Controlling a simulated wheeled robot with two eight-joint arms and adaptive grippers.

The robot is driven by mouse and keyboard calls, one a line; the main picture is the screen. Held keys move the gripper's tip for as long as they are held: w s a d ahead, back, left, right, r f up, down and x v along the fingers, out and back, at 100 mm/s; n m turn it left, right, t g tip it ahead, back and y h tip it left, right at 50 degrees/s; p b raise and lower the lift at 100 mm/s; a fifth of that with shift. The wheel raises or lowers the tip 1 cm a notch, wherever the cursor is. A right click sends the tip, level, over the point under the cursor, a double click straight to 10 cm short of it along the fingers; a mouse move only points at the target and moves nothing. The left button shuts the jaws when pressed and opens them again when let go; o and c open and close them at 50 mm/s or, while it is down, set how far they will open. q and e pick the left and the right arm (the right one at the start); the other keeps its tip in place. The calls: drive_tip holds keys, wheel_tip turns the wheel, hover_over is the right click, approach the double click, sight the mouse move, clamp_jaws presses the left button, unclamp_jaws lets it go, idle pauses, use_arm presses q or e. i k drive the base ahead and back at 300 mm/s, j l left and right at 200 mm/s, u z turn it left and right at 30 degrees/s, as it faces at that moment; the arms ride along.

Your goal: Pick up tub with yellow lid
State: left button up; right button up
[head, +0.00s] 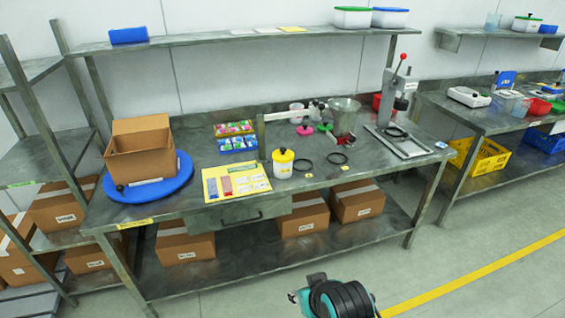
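A small yellow-and-white tub (283,164) with a dark knob on top stands upright on the grey metal workbench (235,207), near its front middle. It is just right of a yellow board with cards and left of two black rings. Nothing touches it from above.
A yellow board (236,183) lies left of the tub. Black rings (305,163) lie to its right. An open cardboard box (139,152) stands on a blue disc (170,186) at the left. A lever press (397,105) stands at the right. An upper shelf (220,39) spans the bench's back.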

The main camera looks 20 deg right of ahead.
sight(281, 171)
drive_tip(key=i+z, duration=0.1)
drive_tip(key=z, duration=0.65)
drive_tip(key=i+j+z, duration=0.1)
drive_tip(key=i+z, duration=0.3)
drive_tip(key=i+j+z, duration=0.2)
drive_tip(key=i+z, duration=0.25)
drive_tip(key=i+j, duration=0.5)
drive_tip(key=l+z, duration=0.05)
